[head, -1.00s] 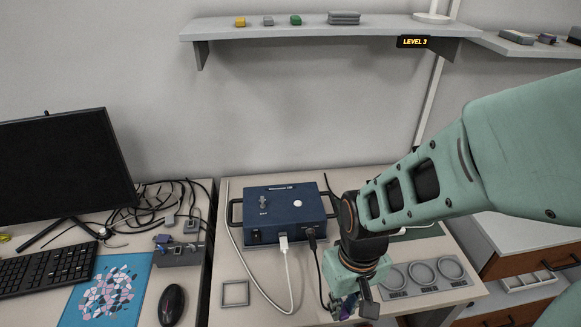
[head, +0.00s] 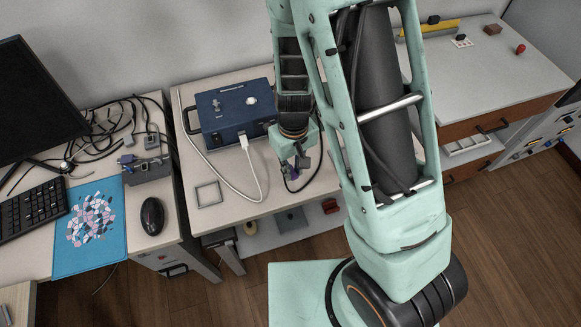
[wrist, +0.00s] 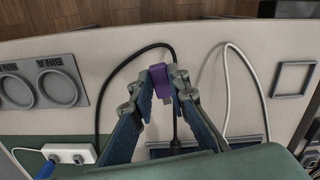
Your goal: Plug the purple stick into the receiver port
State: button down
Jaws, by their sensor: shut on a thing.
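My gripper (wrist: 162,76) is shut on the purple stick (wrist: 158,80), held between the two blue fingers in the wrist view. In the head view my gripper (head: 296,166) hangs over the table, in front and to the right of a dark blue box (head: 210,112). The stick is small and hard to make out there. The box has a knob and a white round spot on top, and a white plug (head: 243,141) in its front. I cannot tell which opening is the receiver port. The box is mostly hidden in the wrist view.
A white cable (head: 262,185) and a black cable (wrist: 101,105) lie near my gripper. A square grey frame (head: 208,194) lies to the left. A round-bin tray (wrist: 78,112) is at the left in the wrist view. The left desk holds a grey hub (head: 150,172) and a mouse (head: 152,216).

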jog(key=shift+w+a+f, duration=0.15)
jog(key=shift+w+f, duration=0.35)
jog(key=shift+f, duration=0.2)
jog(key=shift+w+f, duration=0.15)
jog(key=shift+f, duration=0.4)
jog(key=shift+w+f, duration=0.15)
jog(key=shift+f, duration=0.35)
jog(key=shift+a+f, duration=0.1)
jog(key=shift+f, duration=0.45)
jog(key=shift+f, duration=0.2)
jog(key=c, duration=1.9)
grip_release()
jog(key=r, duration=0.6)
jog(key=w+r, duration=0.1)
jog(key=r, duration=0.2)
jog(key=shift+w+r, duration=0.1)
jog(key=shift+r, duration=0.8)
